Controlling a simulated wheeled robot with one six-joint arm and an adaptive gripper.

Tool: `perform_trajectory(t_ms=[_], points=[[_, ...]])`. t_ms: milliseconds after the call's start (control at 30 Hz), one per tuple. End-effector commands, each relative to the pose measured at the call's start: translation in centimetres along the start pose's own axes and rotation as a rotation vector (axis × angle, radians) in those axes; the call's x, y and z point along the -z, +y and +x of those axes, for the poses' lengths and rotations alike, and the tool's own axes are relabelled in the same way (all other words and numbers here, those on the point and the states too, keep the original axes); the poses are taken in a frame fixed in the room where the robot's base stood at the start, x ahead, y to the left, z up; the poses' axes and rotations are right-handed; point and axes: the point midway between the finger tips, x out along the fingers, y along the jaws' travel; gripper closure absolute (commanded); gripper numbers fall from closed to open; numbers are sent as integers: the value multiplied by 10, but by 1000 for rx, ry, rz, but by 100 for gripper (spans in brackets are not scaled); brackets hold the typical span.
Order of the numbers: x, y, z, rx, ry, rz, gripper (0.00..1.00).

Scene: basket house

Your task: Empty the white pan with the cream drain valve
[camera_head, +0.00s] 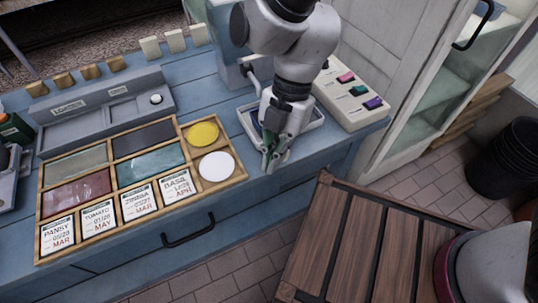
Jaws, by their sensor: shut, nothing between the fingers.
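A white-rimmed pan (245,124) sits near the front edge of the blue bench, right of centre. Its inside looks dark bluish, but my arm covers most of it, so I cannot tell what it holds. My gripper (271,163) points down at the pan's front side, shut and empty, with its fingertips low near the front rim. I cannot tell whether they touch anything. I cannot make out a cream drain valve on the pan; the front rim is partly hidden behind my gripper.
A wooden divided tray (243,178) with seed cards, coloured panels and two discs lies left. A grey console (100,120) with a white knob (156,99) stands behind it. A white block with coloured buttons (348,101) stands right of the pan. A slatted wooden crate (345,240) stands in front.

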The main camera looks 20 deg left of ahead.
Motion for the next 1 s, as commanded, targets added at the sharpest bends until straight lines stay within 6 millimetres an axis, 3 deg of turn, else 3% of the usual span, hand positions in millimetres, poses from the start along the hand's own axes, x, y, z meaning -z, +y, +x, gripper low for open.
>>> perform_trajectory(t_ms=[1000], points=[[-9, -7, -2, 28, 0, -73, 100]])
